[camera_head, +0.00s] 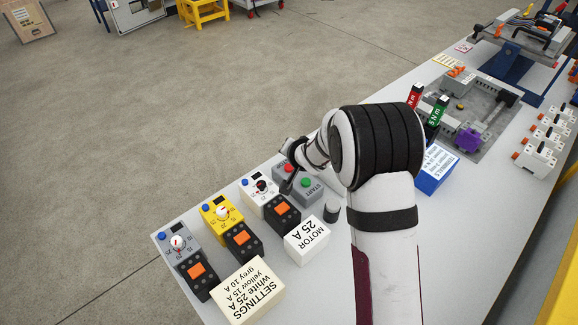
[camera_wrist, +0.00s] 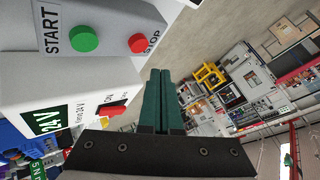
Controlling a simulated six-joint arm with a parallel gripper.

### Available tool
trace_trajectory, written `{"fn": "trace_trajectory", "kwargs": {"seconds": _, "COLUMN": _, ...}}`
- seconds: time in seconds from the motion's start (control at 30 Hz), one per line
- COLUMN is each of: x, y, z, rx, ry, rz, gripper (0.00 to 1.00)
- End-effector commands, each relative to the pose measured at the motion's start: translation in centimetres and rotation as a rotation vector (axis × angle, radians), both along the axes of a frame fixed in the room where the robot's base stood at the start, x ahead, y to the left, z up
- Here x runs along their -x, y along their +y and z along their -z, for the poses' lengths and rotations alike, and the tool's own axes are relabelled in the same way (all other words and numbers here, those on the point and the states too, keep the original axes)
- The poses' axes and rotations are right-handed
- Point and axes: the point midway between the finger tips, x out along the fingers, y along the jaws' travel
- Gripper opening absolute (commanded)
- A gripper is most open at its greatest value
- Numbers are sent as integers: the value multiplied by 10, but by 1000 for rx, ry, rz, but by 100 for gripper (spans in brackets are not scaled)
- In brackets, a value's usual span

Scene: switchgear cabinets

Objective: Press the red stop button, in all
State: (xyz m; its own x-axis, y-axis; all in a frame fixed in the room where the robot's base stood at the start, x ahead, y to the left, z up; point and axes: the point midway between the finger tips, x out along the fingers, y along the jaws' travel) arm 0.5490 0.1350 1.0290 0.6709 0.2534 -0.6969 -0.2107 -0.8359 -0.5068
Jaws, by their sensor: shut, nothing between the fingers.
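The red stop button (camera_wrist: 137,43) sits beside the green start button (camera_wrist: 84,38) on a grey box with START and STOP labels. In the head view the red button (camera_head: 289,167) and green button (camera_head: 306,182) show at the left of my arm. My gripper (camera_wrist: 160,71) is shut and empty, its dark green fingers together. In the wrist view the fingertips are below and right of the red button, with a visible gap in the picture; the true distance is hard to tell. In the head view my gripper (camera_head: 289,184) is a small dark shape by the box.
A white 24 V box with a red rocker switch (camera_wrist: 113,110) shows left of the fingers. Breaker units in grey (camera_head: 178,243), yellow (camera_head: 222,214) and white (camera_head: 262,187) stand left of the button box. A MOTOR block (camera_head: 306,240) and SETTINGS block (camera_head: 250,290) lie in front.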

Motion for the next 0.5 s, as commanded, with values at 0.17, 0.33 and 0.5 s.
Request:
{"fn": "trace_trajectory", "kwargs": {"seconds": 0.17, "x": 0, "y": 0, "z": -18, "rx": -1, "ry": -1, "rz": -1, "gripper": 0}}
{"fn": "trace_trajectory", "kwargs": {"seconds": 0.33, "x": 0, "y": 0, "z": -25, "rx": 0, "ry": 0, "rz": 0, "gripper": 0}}
{"fn": "trace_trajectory", "kwargs": {"seconds": 0.5, "x": 0, "y": 0, "z": -25, "rx": -1, "ry": 0, "rz": 1, "gripper": 0}}
